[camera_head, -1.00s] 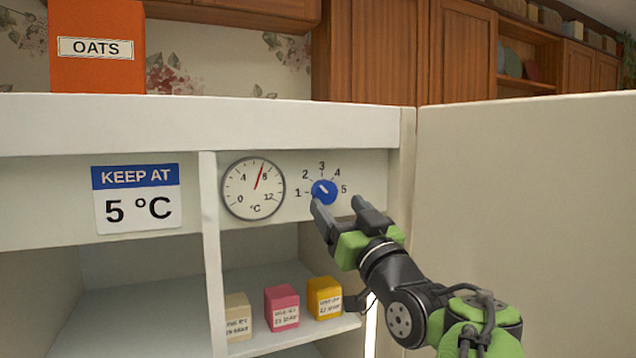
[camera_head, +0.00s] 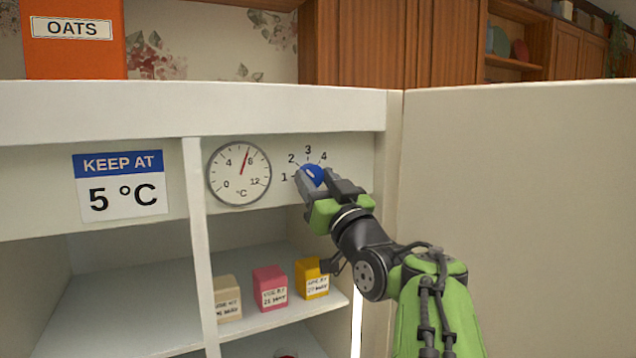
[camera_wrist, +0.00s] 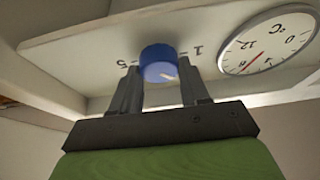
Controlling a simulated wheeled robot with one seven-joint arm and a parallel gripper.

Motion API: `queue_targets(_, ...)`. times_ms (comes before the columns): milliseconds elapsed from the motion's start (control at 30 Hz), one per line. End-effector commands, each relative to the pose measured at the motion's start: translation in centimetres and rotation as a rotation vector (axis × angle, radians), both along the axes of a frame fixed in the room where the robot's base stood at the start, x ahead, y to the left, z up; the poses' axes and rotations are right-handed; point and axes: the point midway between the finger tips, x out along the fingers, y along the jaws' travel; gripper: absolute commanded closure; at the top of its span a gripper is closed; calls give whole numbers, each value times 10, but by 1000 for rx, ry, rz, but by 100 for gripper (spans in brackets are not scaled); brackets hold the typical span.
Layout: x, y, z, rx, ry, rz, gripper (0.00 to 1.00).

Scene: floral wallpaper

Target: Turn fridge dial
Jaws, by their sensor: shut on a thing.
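The blue dial (camera_head: 312,174) sits on the white panel inside the open fridge, with the numbers 1 to 4 showing around it; the 5 is hidden by my gripper. My gripper (camera_head: 327,183) is shut on the dial, one finger on each side. In the wrist view the blue dial (camera_wrist: 158,63) is between the two fingers (camera_wrist: 160,85), with a white pointer mark at its lower right. The round gauge (camera_head: 239,173) is left of the dial, its red needle between 4 and 8, nearer 8. A sign (camera_head: 121,184) reads "KEEP AT 5 °C".
The open fridge door (camera_head: 510,200) stands to the right of my arm. A shelf below holds a beige box (camera_head: 227,297), a pink box (camera_head: 270,287) and a yellow box (camera_head: 311,278). An orange oats box (camera_head: 74,55) stands on top.

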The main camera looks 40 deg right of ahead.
Motion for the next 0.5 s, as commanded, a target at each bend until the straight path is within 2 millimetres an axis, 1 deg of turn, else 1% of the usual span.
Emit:
queue_targets(267, 1, 2, 0, 72, -20, 2, 85)
queue_targets(500, 1, 4, 1, 239, -69, 5, 85)
